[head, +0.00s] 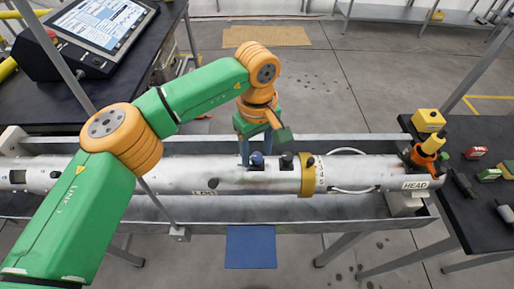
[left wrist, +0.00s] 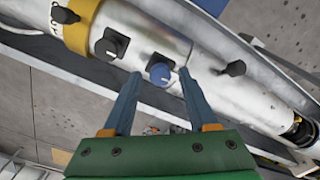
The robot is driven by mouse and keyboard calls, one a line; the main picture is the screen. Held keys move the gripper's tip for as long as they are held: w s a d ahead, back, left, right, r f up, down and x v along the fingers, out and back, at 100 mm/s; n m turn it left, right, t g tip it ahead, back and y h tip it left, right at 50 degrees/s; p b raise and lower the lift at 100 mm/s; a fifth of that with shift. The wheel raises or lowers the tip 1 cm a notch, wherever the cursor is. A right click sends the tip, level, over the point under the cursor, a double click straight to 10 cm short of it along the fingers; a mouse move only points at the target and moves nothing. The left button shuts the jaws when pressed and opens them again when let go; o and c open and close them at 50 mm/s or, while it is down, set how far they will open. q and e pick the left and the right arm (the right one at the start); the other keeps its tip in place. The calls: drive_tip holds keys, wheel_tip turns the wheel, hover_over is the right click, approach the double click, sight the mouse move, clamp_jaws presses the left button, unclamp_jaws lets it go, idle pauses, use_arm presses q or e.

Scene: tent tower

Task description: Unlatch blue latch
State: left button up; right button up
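The blue latch (head: 257,159) is a round blue knob on a dark square base on top of the long silver tube (head: 225,178). In the left wrist view the blue latch (left wrist: 160,74) sits between the two finger tips. My left gripper (head: 250,154) is above the tube at the latch, fingers pointing down. In the left wrist view its blue-grey fingers (left wrist: 160,78) are apart, one on each side of the knob, with gaps visible. I cannot tell how far down they reach beside it. My right gripper is in neither view.
A black latch (head: 287,160) sits right of the blue one, beside a yellow ring (head: 307,175). The tube lies in a grey metal trough (head: 215,208). A black table (head: 480,215) with small items stands right. A monitor (head: 100,28) stands at upper left.

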use_arm(q)
clamp_jaws()
drive_tip(key=shift+n, duration=0.3)
drive_tip(key=n+b, duration=0.1)
drive_tip(key=n, duration=0.1)
drive_tip(key=shift+n, duration=0.4)
drive_tip(key=n+b, duration=0.1)
drive_tip(key=n, duration=0.3)
drive_tip(key=shift+b, duration=0.35)
drive_tip(key=n+b, duration=0.1)
drive_tip(key=n, duration=0.5)
drive_tip(key=shift+n+b, duration=0.4)
drive_tip(key=shift+n, duration=1.8)
drive_tip(key=shift+r, duration=0.1)
